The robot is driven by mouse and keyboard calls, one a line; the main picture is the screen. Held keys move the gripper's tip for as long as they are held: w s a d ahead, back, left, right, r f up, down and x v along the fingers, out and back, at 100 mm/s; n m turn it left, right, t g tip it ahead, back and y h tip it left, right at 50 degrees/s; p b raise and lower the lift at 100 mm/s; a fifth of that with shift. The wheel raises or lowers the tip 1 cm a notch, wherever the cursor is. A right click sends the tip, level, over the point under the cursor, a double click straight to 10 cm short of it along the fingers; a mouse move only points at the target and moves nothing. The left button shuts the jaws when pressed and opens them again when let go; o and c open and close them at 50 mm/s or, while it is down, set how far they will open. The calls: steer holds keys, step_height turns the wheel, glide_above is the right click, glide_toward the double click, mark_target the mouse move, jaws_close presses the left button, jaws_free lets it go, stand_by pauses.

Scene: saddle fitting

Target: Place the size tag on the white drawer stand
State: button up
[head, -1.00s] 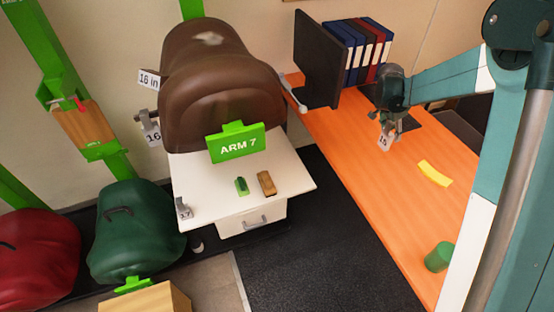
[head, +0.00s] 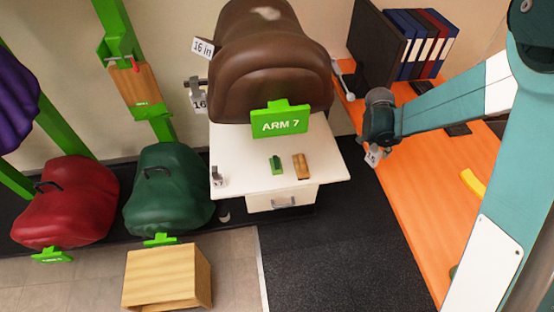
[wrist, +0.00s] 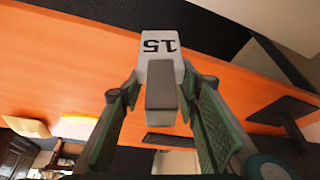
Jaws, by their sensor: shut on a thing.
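My gripper (head: 374,148) is shut on a small size tag (head: 373,158). In the wrist view the tag (wrist: 160,62) is white and grey with a black "15", upside down, between the two green fingers (wrist: 162,105). The gripper is in the air by the left edge of the orange desk, to the right of the white drawer stand (head: 238,168). The stand's top carries a green block-like item (head: 276,165), a brown brush-like item (head: 301,166) and another grey tag (head: 217,177) at its left edge.
A brown saddle (head: 270,70) with a green "ARM 7" sign (head: 281,122) overhangs the stand's back. The orange desk (head: 405,195) holds a monitor (head: 376,42) and binders (head: 425,45). A wooden box (head: 160,280) stands front left. The stand's front top is partly clear.

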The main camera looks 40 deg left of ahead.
steer(key=s+a+f+n+y+b, duration=0.1)
steer(key=s+a+f+n+b, duration=0.25)
steer(key=s+a, duration=0.9)
steer(key=s+a+f+n+y+b, duration=0.25)
steer(key=s+a+f, duration=0.25)
steer(key=s+a, duration=0.8)
steer(key=s+a+f+n+y+b, duration=0.1)
steer(key=s+a+f+n+b, duration=0.5)
steer(key=s, duration=1.2)
steer(key=w+a+r+m+h+p, duration=0.2)
steer(key=w+a+r+m+p, duration=0.1)
steer(key=w+a+m+p, duration=0.1)
steer(key=w+a+r+m+h+p, duration=0.2)
steer(key=w+a+m, duration=0.5)
steer(key=a, duration=0.4)
steer(key=shift+w+a+r+p, duration=0.3)
steer(key=shift+w+r+p, duration=0.35)
steer(key=shift+p, duration=0.3)
steer(key=shift+f, duration=0.1)
step_height(320, 180, down, 6)
steer(key=b, duration=0.1)
steer(key=shift+f, duration=0.2)
steer(key=shift+f+b, duration=0.45)
steer(key=shift+f, duration=1.3)
steer(key=shift+f, duration=0.15)
